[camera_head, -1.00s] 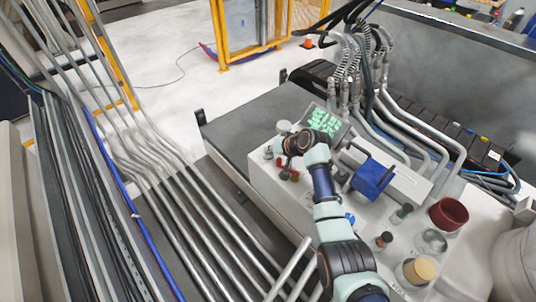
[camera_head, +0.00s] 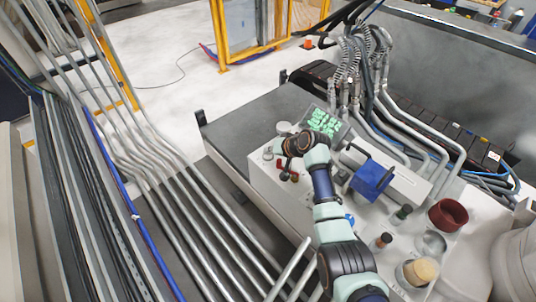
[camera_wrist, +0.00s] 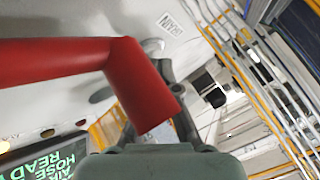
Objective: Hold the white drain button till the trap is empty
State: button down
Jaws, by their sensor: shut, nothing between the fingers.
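My gripper (camera_head: 287,174) is shut and empty, low over the left end of the white machine top beside small red handles (camera_head: 280,163). In the wrist view a bent red handle (camera_wrist: 70,62) crosses in front of my gripper (camera_wrist: 172,72) and hides part of its fingers. A DRAIN label (camera_wrist: 170,23) is on the white panel just beyond the fingers. A pale round white button (camera_wrist: 152,46) shows beside the label, close to the fingertips. I cannot tell whether they touch it. In the head view my arm and gripper hide the button.
A display (camera_head: 322,121) with green text stands behind my wrist; part of it reads AIR HOSE READY in the wrist view (camera_wrist: 45,160). A blue block (camera_head: 371,178), a dark red bowl (camera_head: 449,213) and several knobs stand to the right. Grey pipes (camera_head: 190,200) run along the left.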

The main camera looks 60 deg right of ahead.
aim_at(269, 156)
jog(key=shift+r+p, duration=0.55)
jog(key=shift+r, duration=0.1)
notch_tip(269, 156, up, 5)
jog(key=p, duration=0.5)
jog(key=shift+r, duration=0.1)
